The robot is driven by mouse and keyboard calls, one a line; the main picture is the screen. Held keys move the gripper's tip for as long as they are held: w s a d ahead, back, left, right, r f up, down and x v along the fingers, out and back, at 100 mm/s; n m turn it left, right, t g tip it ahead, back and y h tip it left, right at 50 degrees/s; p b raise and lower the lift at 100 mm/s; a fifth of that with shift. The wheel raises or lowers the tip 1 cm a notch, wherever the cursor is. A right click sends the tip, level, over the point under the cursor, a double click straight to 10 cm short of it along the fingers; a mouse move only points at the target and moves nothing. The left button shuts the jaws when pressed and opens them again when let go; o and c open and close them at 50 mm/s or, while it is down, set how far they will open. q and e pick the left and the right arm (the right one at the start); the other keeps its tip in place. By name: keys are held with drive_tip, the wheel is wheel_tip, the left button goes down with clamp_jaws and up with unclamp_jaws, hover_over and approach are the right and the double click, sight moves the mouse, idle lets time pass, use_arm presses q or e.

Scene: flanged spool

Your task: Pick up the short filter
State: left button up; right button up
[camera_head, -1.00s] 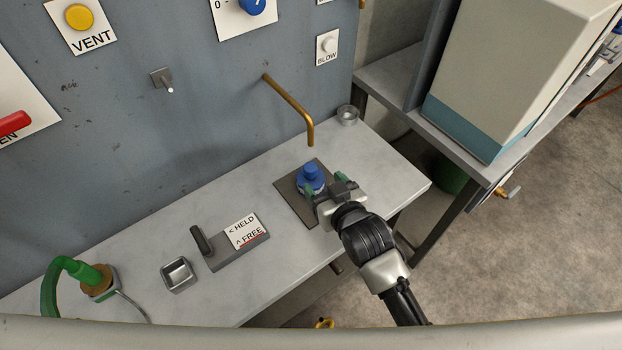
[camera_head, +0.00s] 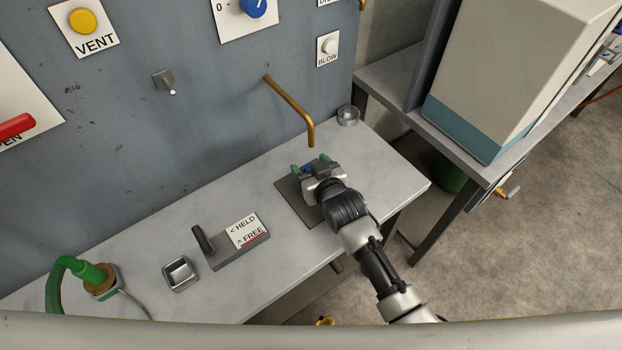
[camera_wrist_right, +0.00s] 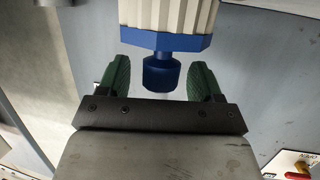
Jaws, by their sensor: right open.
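A filter (camera_wrist_right: 168,18) with a white pleated body, a blue flange and a blue end knob shows at the top of the right wrist view. Its blue part (camera_head: 308,168) shows in the head view above the dark plate on the bench, mostly hidden by my right gripper. My right gripper (camera_head: 311,164) is open. Its green fingers stand on either side of the blue knob in the wrist view (camera_wrist_right: 159,72), with a visible gap on each side. The filter's far end is out of view. My left gripper is not in view.
A brass pipe (camera_head: 291,102) bends down from the panel just behind the gripper. A small round cup (camera_head: 348,115) stands behind on the bench. A HELD/FREE lever block (camera_head: 236,243), a square metal dish (camera_head: 179,273) and a green-hosed fitting (camera_head: 93,277) stand to the left.

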drive_tip(key=shift+c, duration=0.4)
clamp_jaws()
